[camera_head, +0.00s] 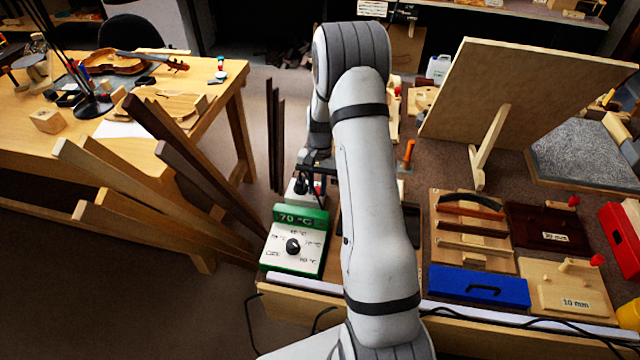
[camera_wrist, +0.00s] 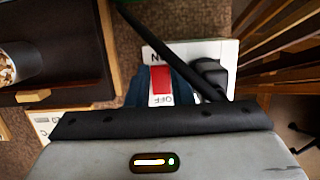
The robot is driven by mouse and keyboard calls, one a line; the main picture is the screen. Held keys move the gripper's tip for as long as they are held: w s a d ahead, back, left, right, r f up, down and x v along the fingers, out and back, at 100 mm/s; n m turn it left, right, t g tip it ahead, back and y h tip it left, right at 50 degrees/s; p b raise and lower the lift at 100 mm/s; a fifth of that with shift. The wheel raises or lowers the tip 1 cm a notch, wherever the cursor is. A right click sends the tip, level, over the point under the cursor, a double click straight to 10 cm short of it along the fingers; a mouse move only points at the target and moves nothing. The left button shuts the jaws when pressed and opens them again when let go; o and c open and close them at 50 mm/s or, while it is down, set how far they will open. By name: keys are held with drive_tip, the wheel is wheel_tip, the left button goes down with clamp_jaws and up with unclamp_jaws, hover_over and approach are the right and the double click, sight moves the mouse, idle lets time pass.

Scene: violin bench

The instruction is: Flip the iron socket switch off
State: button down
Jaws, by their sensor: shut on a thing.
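The iron socket (camera_head: 300,188) is a white block on the bench's near left part, just behind the dial box. In the wrist view the white socket plate (camera_wrist: 222,52) has a red switch (camera_wrist: 160,78) between the OFF mark and a partly hidden mark ending in N. A black plug sits in the socket to the right of the switch. My gripper (camera_wrist: 161,74) is at the switch, its dark blue fingers on either side of the red part and shut on it. I cannot tell which way the switch is tipped. In the head view my arm partly hides the gripper.
A white and green dial box (camera_head: 283,262) reading 70 °C stands in front of the socket. Wooden strips (camera_head: 150,205) lean up on the left. A black cable (camera_wrist: 165,45) crosses close to my fingers. A blue box (camera_head: 478,288) and wooden jigs lie to the right.

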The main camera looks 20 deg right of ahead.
sight(319, 187)
drive_tip(key=shift+d, duration=0.1)
drive_tip(key=c, duration=1.6)
unclamp_jaws()
drive_tip(key=shift+o, duration=0.2)
drive_tip(key=b+v, duration=0.1)
drive_tip(key=v, duration=0.5)
drive_tip(key=shift+w+r, duration=0.15)
drive_tip(key=shift+r, duration=0.15)
drive_tip(key=shift+w+d+r, duration=0.1)
drive_tip(key=shift+d+r, duration=0.05)
drive_tip(key=shift+r, duration=0.4)
